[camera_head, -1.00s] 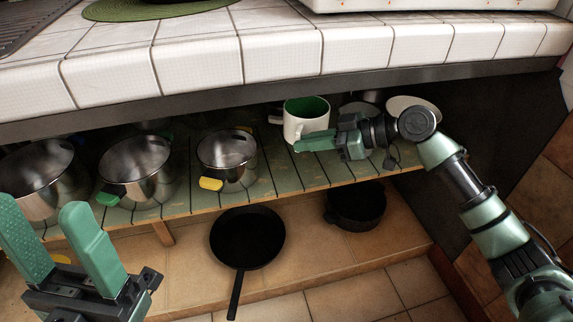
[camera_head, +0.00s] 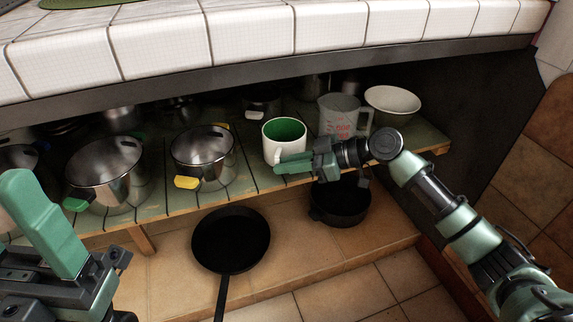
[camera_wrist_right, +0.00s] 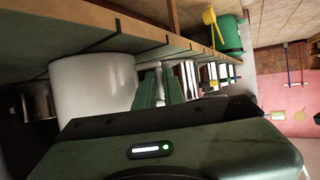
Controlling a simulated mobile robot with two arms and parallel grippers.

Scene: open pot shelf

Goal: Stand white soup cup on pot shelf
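The white soup cup (camera_head: 270,146) has a green inside and stands upright over the front part of the pot shelf (camera_head: 258,190). Its base is at the boards; I cannot tell for certain that it touches. My right gripper (camera_head: 286,164) is shut on the cup's handle, at the cup's right front side. In the right wrist view, the cup's plain white wall (camera_wrist_right: 92,86) is beside the green fingers (camera_wrist_right: 160,84), close to the board (camera_wrist_right: 130,36). My left gripper (camera_head: 45,225) is at the lower left, empty, with one finger in frame; both fingers showed spread earlier.
Steel pots (camera_head: 203,150) stand left of the cup. A measuring jug (camera_head: 338,110) and a cream bowl (camera_head: 393,98) stand behind it to the right. A tiled counter (camera_head: 270,35) overhangs. A frying pan (camera_head: 230,238) and black pot (camera_head: 340,205) are below.

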